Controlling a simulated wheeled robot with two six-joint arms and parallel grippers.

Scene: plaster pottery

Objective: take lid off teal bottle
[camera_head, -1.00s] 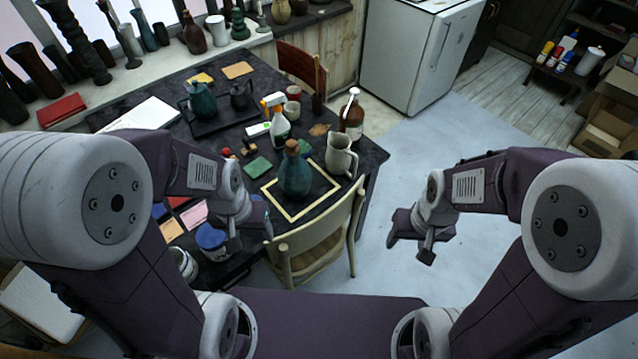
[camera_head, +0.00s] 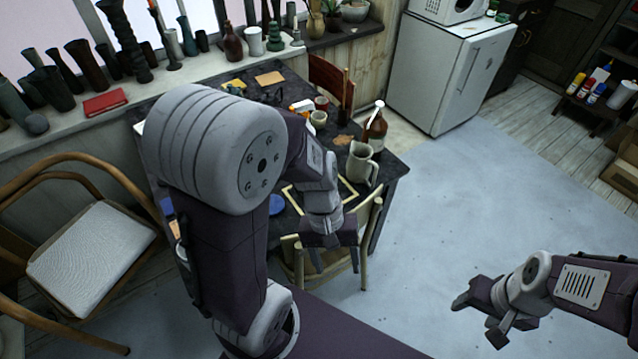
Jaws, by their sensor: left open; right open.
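The teal bottle and its lid are hidden behind my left arm in the head view. Part of the pale yellow square outline (camera_head: 349,191) shows on the dark table (camera_head: 393,176) beside that arm. My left gripper (camera_head: 335,246) is open and points down over the table's near edge, in front of the outline and by the chair back. I see nothing between its fingers. My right gripper (camera_head: 480,318) is open and empty over the floor at the lower right, well away from the table.
A pale jug (camera_head: 362,166) and a brown bottle (camera_head: 376,130) stand at the table's right side. A wooden chair (camera_head: 368,225) stands at its near edge. Another chair (camera_head: 95,250) is at the left. The blue-grey floor (camera_head: 470,215) on the right is clear.

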